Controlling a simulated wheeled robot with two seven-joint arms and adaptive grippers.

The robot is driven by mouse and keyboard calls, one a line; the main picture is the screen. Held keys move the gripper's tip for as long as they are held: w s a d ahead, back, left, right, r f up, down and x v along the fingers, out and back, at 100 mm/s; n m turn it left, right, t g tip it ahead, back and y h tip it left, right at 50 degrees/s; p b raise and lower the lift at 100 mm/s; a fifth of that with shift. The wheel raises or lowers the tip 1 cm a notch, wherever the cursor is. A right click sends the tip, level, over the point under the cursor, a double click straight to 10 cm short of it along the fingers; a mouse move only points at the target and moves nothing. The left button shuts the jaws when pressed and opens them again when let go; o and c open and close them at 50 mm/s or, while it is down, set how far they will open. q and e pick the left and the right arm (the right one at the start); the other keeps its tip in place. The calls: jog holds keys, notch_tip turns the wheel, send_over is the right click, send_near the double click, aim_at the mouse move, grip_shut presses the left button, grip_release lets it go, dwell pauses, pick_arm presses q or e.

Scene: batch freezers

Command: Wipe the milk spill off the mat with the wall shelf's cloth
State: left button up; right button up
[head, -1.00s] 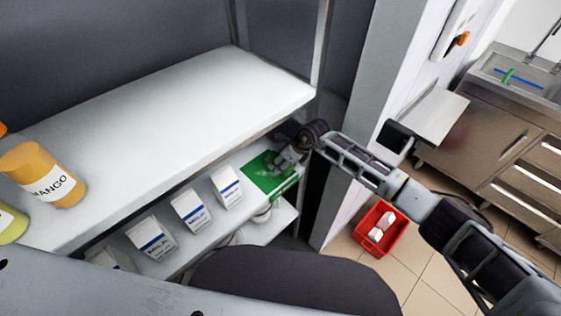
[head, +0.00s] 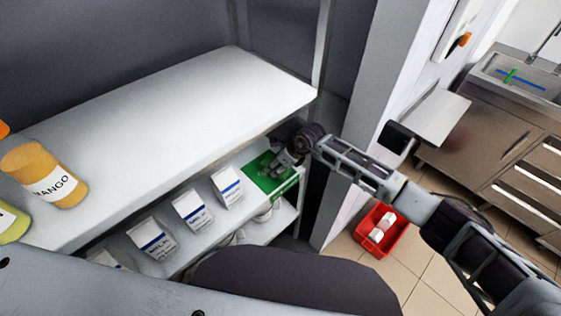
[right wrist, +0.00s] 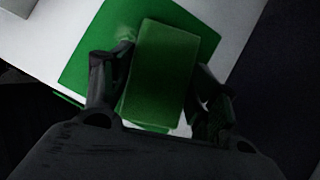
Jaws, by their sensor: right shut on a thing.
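A green mat (head: 256,169) lies on the lower shelf board at its right end, and it also shows in the right wrist view (right wrist: 92,45). My right gripper (head: 275,170) is over the mat. In the right wrist view my right gripper (right wrist: 162,75) is shut on a flat rectangular green cloth (right wrist: 160,65), with one finger on each side. The cloth is over the mat; whether it touches cannot be told. A pale smear (right wrist: 126,34), likely milk, shows on the mat beside the left finger. In the head view the cloth hardly stands out from the mat. My left gripper is not in view.
Several white cartons (head: 192,210) stand in a row left of the mat. The upper shelf board (head: 190,110) overhangs behind, with a mango tub (head: 45,175) at its left. A red crate (head: 380,231) stands on the floor; a sink counter (head: 490,130) is at right.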

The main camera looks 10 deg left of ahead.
aim_at(258, 179)
jog(key=shift+s+a, duration=0.3)
jog(key=shift+s, duration=0.15)
jog(key=shift+s+a+f, duration=0.1)
jog(key=shift+s+a+p, duration=0.3)
jog(key=shift+s+a, duration=0.65)
jog(key=shift+s, duration=0.25)
jog(key=shift+s+a, duration=0.5)
jog(key=shift+s, duration=0.2)
jog(key=shift+s+a, duration=0.5)
jog(key=shift+s, duration=0.15)
jog(key=shift+f, duration=0.1)
